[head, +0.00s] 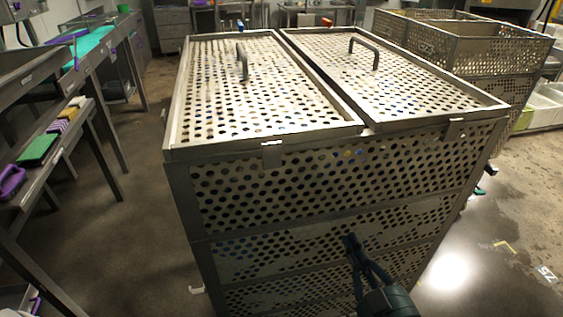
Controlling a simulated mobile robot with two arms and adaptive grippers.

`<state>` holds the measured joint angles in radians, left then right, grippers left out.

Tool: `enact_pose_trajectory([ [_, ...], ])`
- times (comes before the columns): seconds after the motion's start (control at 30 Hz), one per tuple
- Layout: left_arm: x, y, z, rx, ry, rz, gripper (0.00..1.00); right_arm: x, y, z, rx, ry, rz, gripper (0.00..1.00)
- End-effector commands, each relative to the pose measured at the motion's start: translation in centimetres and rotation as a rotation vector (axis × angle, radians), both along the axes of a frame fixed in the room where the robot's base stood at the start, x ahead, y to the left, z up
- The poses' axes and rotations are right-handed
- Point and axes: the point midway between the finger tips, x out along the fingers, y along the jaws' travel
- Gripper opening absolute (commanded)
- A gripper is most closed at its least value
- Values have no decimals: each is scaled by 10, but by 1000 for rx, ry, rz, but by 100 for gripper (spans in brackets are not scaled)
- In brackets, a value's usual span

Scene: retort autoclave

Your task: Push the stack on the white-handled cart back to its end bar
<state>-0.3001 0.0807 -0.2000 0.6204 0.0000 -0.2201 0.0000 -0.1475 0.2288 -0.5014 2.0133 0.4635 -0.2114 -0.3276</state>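The stack (330,185) is a set of perforated metal baskets and fills the middle of the head view. Two perforated lids with bar handles, a left lid (215,90) and a right lid (400,85), cover its top. My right gripper (351,241) is at the near face of the stack, low and right of its middle. Its fingertips are together, with nothing seen between them. They look at or very close to the perforated wall; contact is not clear. The cart under the stack, its white handle and its end bar cannot be made out. My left gripper is not in view.
Another group of perforated baskets (470,50) stands at the back right. A metal bench with shelves (60,130) runs along the left, holding a green block (38,149) and a purple item (10,181).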

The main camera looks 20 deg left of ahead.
Motion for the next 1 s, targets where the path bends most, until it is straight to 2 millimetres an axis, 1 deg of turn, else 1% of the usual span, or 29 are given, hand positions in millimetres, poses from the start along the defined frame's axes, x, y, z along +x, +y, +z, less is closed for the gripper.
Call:
enact_pose_trajectory([
  [0.47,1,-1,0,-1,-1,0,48,12,8,0,1,-1,-1,0],
  [1.0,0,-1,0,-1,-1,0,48,28,20,5,9,-9,-1,0],
])
